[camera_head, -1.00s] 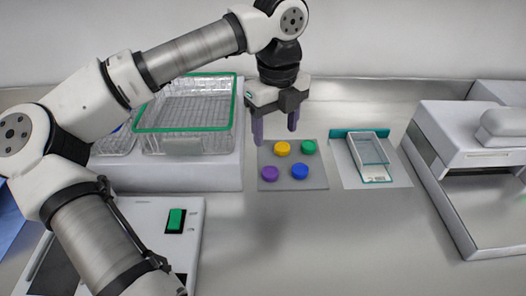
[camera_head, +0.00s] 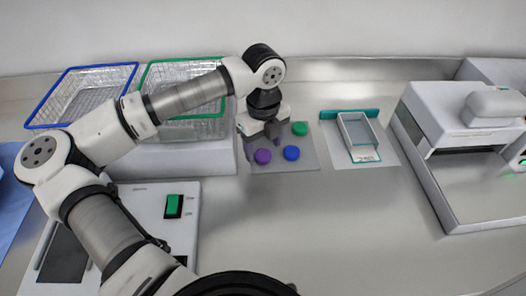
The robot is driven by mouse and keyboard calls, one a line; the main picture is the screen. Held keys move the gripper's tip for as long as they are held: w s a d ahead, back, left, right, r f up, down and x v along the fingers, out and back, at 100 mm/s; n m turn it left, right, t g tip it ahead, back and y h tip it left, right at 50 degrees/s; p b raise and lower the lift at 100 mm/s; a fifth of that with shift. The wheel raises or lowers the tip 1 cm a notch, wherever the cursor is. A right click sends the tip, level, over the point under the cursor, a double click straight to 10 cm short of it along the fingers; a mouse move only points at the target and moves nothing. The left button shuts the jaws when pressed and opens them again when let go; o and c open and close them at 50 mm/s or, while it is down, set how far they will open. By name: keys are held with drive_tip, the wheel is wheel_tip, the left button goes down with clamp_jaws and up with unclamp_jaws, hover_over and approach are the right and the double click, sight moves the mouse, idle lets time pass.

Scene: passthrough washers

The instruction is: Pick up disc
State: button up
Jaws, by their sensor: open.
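A grey square pad (camera_head: 307,160) holds small round discs. A purple disc (camera_head: 262,156) is at its front left, a blue disc (camera_head: 291,153) at its front right and a green disc (camera_head: 299,129) at its back right. My gripper (camera_head: 262,143) is open and points down over the left part of the pad, just behind the purple disc. No disc shows between its fingers. The pad's back-left area, where a yellow disc showed earlier, is hidden behind the gripper. Whether the fingers touch anything cannot be told.
A small clear tray (camera_head: 355,131) sits right of the pad. A white machine (camera_head: 437,133) stands farther right.

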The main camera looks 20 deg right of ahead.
sight(264, 154)
drive_tip(key=shift+f, duration=1.1)
drive_tip(key=c, duration=1)
drive_tip(key=shift+r, duration=0.1)
wheel_tip(264, 154, up, 20)
drive_tip(key=b, duration=0.3)
